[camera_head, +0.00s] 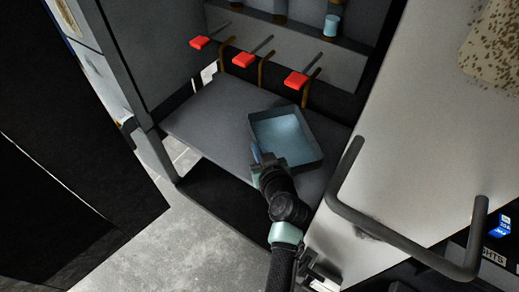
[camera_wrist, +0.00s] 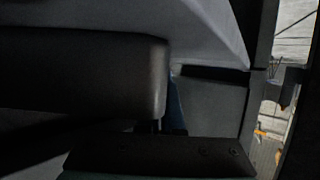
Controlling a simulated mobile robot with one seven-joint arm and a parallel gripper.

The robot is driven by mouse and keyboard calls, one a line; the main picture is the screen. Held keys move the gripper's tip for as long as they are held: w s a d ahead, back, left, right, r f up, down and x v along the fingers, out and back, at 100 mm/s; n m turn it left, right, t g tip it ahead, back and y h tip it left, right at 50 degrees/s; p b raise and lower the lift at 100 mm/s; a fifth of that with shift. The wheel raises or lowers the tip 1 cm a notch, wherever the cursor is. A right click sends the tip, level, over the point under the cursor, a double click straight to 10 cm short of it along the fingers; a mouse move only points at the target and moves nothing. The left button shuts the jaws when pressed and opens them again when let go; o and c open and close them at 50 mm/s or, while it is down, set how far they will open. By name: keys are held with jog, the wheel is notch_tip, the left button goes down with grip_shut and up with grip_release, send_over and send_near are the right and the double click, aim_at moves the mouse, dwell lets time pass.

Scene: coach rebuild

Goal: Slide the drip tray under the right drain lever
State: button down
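The drip tray (camera_head: 285,135), an open blue-grey box, lies on a dark shelf in the head view. It sits in front of the right drain lever (camera_head: 296,79), which has a red handle. A brown pipe beside that lever comes down near the tray's back rim. My gripper (camera_head: 261,158) is at the tray's near left corner, touching or very close to its front wall. Its fingers are small and partly hidden there, so its opening is unclear. The wrist view is dark and close up, with a small blue patch between dark shapes.
Two more red levers, the middle (camera_head: 243,60) and the left (camera_head: 199,42), stand to the left. The shelf (camera_head: 205,120) is bare left of the tray. A grey bar handle (camera_head: 400,240) on a pale panel is close to my arm's right.

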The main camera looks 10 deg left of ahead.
jog(key=c, duration=1)
grip_release()
jog(key=shift+p+v, duration=0.45)
jog(key=shift+v, duration=3.3)
jog(key=shift+r, duration=0.1)
